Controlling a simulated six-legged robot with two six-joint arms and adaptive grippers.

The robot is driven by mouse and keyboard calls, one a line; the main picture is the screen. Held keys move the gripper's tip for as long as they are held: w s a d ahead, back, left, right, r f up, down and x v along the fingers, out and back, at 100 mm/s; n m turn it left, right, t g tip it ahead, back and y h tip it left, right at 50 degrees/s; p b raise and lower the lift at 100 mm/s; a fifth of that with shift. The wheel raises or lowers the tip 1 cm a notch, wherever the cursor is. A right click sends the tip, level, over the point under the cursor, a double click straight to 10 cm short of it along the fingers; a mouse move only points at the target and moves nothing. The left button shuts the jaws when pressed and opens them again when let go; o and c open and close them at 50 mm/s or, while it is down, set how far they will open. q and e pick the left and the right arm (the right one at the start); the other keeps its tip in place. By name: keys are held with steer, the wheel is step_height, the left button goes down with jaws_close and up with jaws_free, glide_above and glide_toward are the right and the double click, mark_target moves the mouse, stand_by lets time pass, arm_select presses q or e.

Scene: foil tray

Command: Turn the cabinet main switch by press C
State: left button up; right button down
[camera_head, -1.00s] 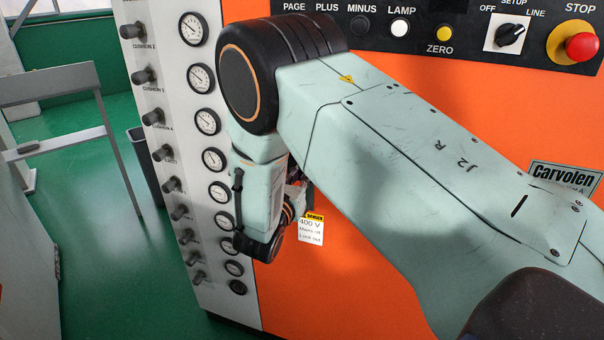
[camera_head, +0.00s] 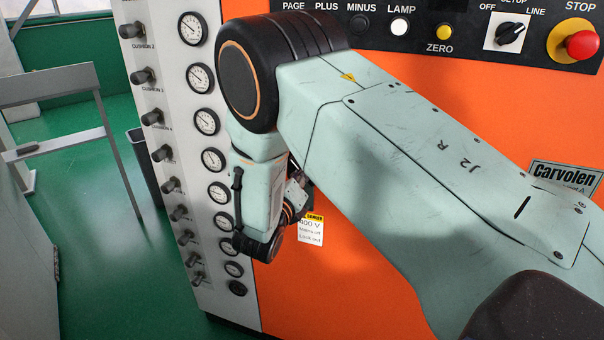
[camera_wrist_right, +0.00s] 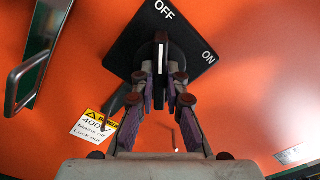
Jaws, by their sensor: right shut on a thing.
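The cabinet main switch shows in the right wrist view as a black square plate (camera_wrist_right: 128,45) marked OFF at its top corner and ON at its right corner. Its black handle (camera_wrist_right: 161,42) with a white stripe stands upright in that picture, its upper end towards OFF. My right gripper (camera_wrist_right: 163,80) is shut on the handle, one finger on each side. In the head view my right wrist hides the switch, and only a little of the right gripper (camera_head: 298,190) shows beside it. My left gripper is in neither view.
The orange cabinet front (camera_head: 345,270) carries a yellow danger label (camera_head: 312,230) near the gripper. A black control panel (camera_head: 440,15) with buttons runs above my arm. A grey gauge column (camera_head: 175,90) with knobs stands left. A metal handle (camera_wrist_right: 35,70) sits left in the wrist view.

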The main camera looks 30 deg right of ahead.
steer(key=shift+r+n, duration=0.1)
steer(key=shift+n, duration=0.4)
steer(key=c, duration=1.4)
jaws_free()
